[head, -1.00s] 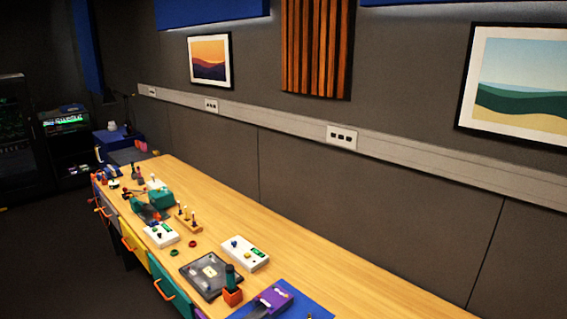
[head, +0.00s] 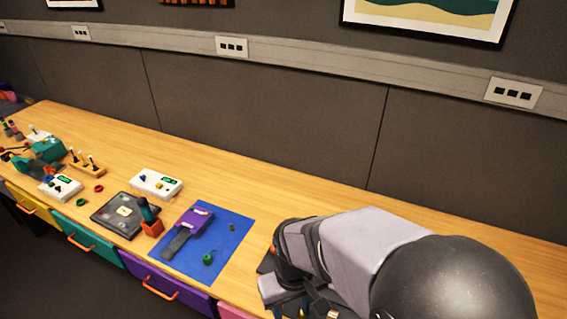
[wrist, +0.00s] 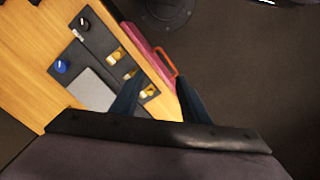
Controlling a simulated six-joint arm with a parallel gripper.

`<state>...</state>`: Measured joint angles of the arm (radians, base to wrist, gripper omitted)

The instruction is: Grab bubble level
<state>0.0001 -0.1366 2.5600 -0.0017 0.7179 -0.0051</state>
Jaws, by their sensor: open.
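I cannot pick out a bubble level with certainty in either view. A small green round piece (head: 208,259) lies on the blue mat (head: 222,262), but I cannot tell what it is. My gripper (wrist: 157,98) is open in the wrist view, with its two dark fingers apart and nothing seen between them but the bench's front part. Beyond the fingers is a dark panel (wrist: 76,53) with a blue knob (wrist: 62,67), a black knob (wrist: 84,23), a grey pad (wrist: 92,89) and yellow-topped pieces (wrist: 115,57). In the head view my arm hides the bench at the lower right.
A purple device (head: 194,222) lies on the mat. Left of it stand an orange holder (head: 152,228), a dark tray (head: 110,222) and white boxes (head: 157,183). A pink drawer with an orange handle (wrist: 166,61) juts at the bench front. The wooden strip along the wall is clear.

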